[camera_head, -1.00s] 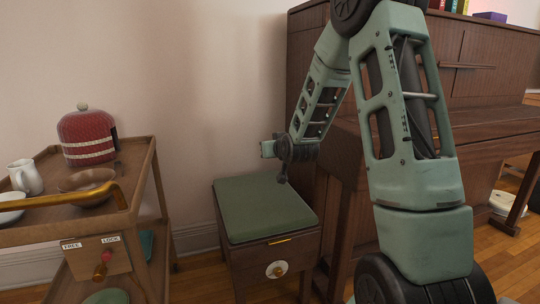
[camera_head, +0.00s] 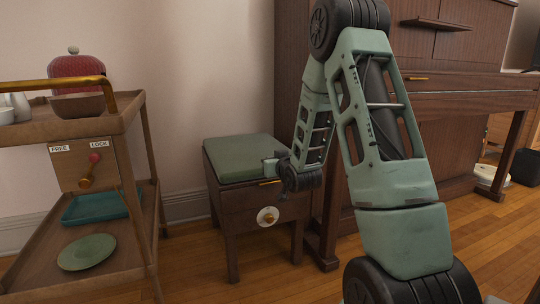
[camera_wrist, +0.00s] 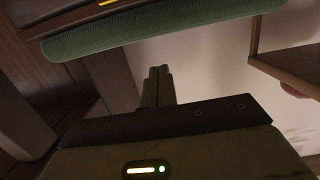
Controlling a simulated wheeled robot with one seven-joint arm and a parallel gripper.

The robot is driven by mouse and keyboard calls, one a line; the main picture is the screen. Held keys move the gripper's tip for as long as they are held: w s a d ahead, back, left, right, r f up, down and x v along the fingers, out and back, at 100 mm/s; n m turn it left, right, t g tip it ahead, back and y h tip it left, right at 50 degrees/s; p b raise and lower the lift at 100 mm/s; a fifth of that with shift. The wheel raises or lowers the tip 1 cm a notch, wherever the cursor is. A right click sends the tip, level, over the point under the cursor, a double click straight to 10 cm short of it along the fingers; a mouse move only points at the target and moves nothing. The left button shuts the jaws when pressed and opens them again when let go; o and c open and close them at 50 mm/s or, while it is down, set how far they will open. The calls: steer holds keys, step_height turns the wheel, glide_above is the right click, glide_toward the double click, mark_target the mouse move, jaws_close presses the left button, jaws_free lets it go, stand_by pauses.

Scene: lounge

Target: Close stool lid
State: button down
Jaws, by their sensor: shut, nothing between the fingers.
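The stool (camera_head: 258,208) is a brown wooden box on legs with a green cushioned lid (camera_head: 235,158). The lid lies flat on the box, with no clear gap along the visible edges. In the wrist view my fingers (camera_wrist: 158,86) are together and empty. The lid's green edge (camera_wrist: 150,30) runs across the top of that view, apart from the fingertips.
A wooden cart (camera_head: 120,125) stands left, with a red lidded pot (camera_head: 78,66), a bowl (camera_head: 78,105), a teal tray (camera_head: 95,207) and a green plate (camera_head: 87,252). A brown piano (camera_head: 450,150) stands right, behind my arm. The wall is behind the stool.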

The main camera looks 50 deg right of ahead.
steer(key=f+b, duration=0.1)
steer(key=f, duration=0.1)
steer(key=f+b, duration=0.1)
steer(key=f, duration=0.2)
steer(key=f+b, duration=0.2)
steer(key=f, duration=0.1)
steer(key=shift+s+a, duration=0.15)
steer(key=shift+s, duration=0.15)
steer(key=shift+s+f+b, duration=0.2)
steer(key=shift+f+b, duration=0.25)
steer(key=shift+f, duration=0.3)
steer(key=shift+s+a, duration=0.1)
steer(key=p, duration=1.3)
glide_toward(270, 182)
steer(key=s, duration=0.1)
steer(key=shift+r+p+v, duration=0.15)
steer(key=shift+p+v, duration=0.4)
steer(key=shift+v, duration=0.3)
steer(key=shift+r+p+v, duration=0.1)
steer(key=shift+p+v, duration=0.45)
steer(key=shift+v, duration=0.25)
